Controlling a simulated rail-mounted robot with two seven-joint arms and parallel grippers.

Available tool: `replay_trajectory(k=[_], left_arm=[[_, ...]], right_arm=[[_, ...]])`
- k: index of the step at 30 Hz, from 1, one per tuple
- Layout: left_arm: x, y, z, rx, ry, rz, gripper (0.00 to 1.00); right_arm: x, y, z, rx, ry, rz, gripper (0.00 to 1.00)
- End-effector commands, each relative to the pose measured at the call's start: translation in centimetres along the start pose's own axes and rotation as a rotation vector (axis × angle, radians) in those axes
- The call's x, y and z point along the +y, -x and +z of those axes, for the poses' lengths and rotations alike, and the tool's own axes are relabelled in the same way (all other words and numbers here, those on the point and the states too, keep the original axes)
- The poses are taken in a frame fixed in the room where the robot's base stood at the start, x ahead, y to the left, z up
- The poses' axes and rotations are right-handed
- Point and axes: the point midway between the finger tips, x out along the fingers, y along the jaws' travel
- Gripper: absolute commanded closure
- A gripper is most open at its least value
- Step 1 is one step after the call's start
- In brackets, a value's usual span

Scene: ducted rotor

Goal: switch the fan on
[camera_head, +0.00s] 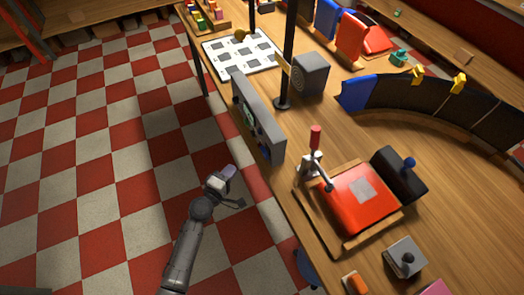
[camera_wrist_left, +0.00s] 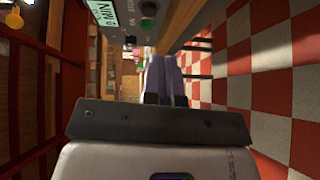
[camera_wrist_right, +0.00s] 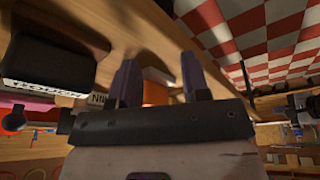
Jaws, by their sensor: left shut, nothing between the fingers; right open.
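A grey upright control panel (camera_head: 258,118) stands along the table's near edge.
A red tray (camera_head: 362,200) with a lever beside it and a black box with a blue knob (camera_head: 400,172) sit right of the panel. A dark post (camera_head: 288,50) rises behind it. A curved dark wall (camera_head: 440,103) stands farther right. The checkered floor (camera_head: 110,150) is clear.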

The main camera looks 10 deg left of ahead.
Motion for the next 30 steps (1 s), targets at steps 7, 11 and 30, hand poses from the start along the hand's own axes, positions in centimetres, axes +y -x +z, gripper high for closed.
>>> replay_trajectory(k=[7, 11, 30], left_arm=[[0.9, -0.9, 0.7, -0.001, 0.001, 0.0, 1.0], [1.8, -2.0, 1.5, -0.002, 0.0, 0.0, 1.0], [4.4, -6.0, 4.4, -0.002, -0.001, 0.0, 1.0]], right_arm=[[0.0, 0.9, -0.3, 0.0, -0.002, -0.002, 0.57], [0.0, 1.7, -0.6, 0.0, -0.002, -0.001, 0.57], [0.4, 3.4, -1.0, -0.001, 0.008, 0.006, 0.57]])
